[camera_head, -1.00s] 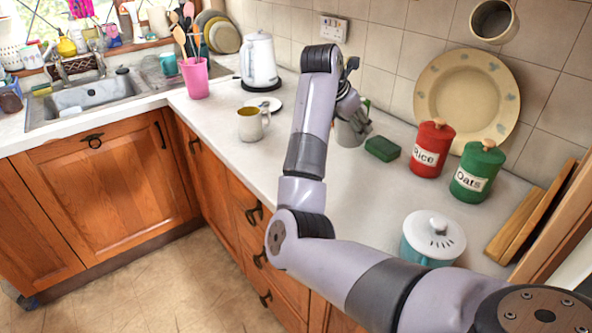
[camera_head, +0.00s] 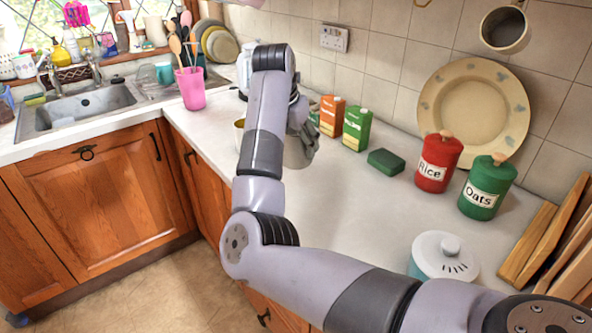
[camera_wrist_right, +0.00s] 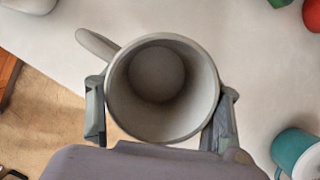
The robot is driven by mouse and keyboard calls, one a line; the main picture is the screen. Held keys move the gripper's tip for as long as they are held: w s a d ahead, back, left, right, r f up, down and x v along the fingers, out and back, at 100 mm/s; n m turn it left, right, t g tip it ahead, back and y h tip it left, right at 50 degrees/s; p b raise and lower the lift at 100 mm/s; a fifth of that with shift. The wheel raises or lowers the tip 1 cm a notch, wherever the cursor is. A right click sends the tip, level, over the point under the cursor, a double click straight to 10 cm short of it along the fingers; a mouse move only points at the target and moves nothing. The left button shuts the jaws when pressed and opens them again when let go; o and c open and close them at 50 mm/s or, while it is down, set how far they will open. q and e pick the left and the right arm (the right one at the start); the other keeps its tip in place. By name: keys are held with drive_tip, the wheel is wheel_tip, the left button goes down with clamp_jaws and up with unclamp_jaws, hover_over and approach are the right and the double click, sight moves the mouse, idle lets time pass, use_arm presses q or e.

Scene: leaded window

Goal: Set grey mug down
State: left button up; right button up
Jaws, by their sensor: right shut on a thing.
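The grey mug (camera_wrist_right: 162,85) fills the middle of the right wrist view, seen from above. It is empty inside, with its handle to the upper left. My right gripper (camera_wrist_right: 163,112) is shut on it, one finger on each side. In the head view the grey mug (camera_head: 300,151) is partly hidden behind my right wrist and gripper (camera_head: 300,128). It is over the worktop (camera_head: 330,215); I cannot tell whether its base touches. My left gripper is not in view.
A cream mug (camera_head: 239,132) is mostly hidden behind my arm. Orange (camera_head: 332,116) and green (camera_head: 357,129) cartons and a dark green block (camera_head: 385,161) stand behind. Red Rice (camera_head: 438,163) and green Oats (camera_head: 486,188) canisters are right. The middle worktop is clear.

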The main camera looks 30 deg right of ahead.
sight(288, 147)
wheel_tip(288, 147, down, 5)
drive_tip(key=shift+f, duration=0.1)
wheel_tip(288, 147, down, 3)
drive_tip(key=shift+p, duration=0.4)
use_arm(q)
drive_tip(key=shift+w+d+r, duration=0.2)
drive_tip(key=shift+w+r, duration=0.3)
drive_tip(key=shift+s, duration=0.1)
use_arm(e)
drive_tip(key=o, duration=1.9)
use_arm(q)
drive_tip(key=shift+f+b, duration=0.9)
drive_tip(key=shift+b, duration=0.05)
use_arm(e)
drive_tip(key=v, duration=1.2)
